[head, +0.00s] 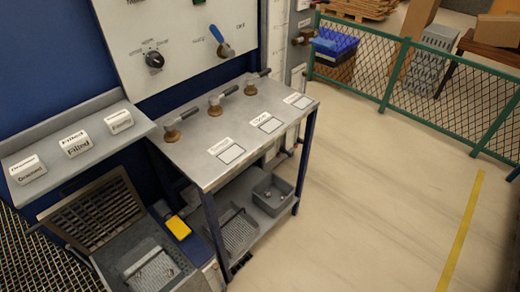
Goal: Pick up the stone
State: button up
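I cannot make out a stone for certain. A few small pale pieces (267,193) lie in the grey bin (284,204) on the lower shelf of the metal bench, too small to identify. My gripper is not in view, so its state and its distance from these pieces do not show.
The metal bench top (200,140) carries several valves with dark handles and white-framed label cards. Labelled white blocks (75,144) sit on the left ledge. A yellow object (178,227) lies below. A green mesh fence (400,80) stands behind; the floor (370,200) at right is clear.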

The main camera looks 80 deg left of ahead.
aim_at(136, 276)
jog(key=u, duration=1.45)
jog(key=k, duration=0.1)
jog(key=u, duration=2.85)
jog(key=i, duration=1)
jog(key=u, duration=0.05)
